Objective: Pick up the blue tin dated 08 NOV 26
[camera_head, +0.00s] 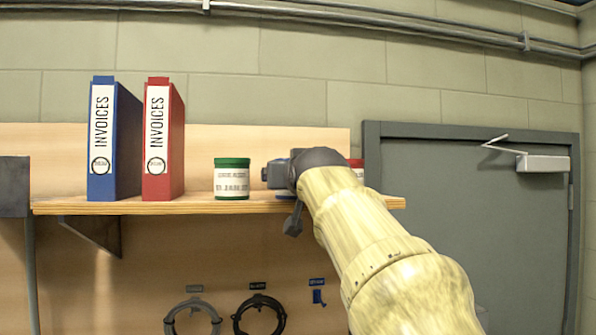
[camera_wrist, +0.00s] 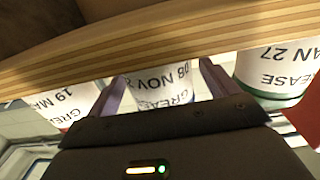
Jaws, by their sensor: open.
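In the wrist view, the tin marked 08 NOV (camera_wrist: 162,84) stands between the two fingers of my gripper (camera_wrist: 158,77). Its white label reads upside down, the year is cut off, and a blue edge shows at its lower side. The fingers are open, one on each side of it; I cannot tell whether they touch it. In the head view, my gripper (camera_head: 277,174) is at the shelf, and my arm hides nearly all of this tin.
A green-lidded tin (camera_head: 232,180) dated JAN 27 (camera_wrist: 282,72) and a red tin (camera_head: 357,169) marked 19 MA (camera_wrist: 62,105) flank it closely on the wooden shelf (camera_head: 200,207). Blue (camera_head: 115,140) and red (camera_head: 170,140) binders stand further left. The shelf board's edge (camera_wrist: 150,40) crosses the wrist view.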

